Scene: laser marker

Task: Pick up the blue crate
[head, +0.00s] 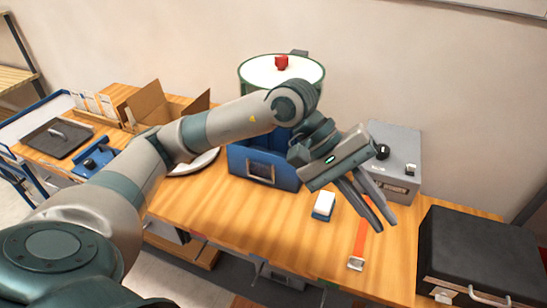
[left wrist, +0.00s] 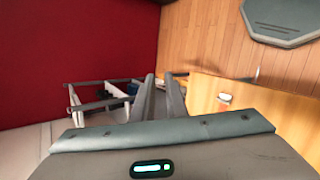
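The blue crate (head: 236,160) stands on the wooden workbench near its back, left of centre in the head view. It has a rectangular opening in its front wall, and my left arm hides part of its upper side. My left gripper (head: 388,226) is to the right of the crate, apart from it, with its fingers angled down to the right over the bench. The fingers have a narrow gap between them and hold nothing. They also show in the left wrist view (left wrist: 161,78), where I cannot make out the crate. My right gripper is out of view.
A green-rimmed drum with a white lid (head: 258,70) stands behind the crate. A grey box (head: 405,150) and a black case (head: 480,250) are to the right. A white-and-blue block (head: 324,204) and an orange strap (head: 360,240) lie in front. A white plate (head: 197,164) is left.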

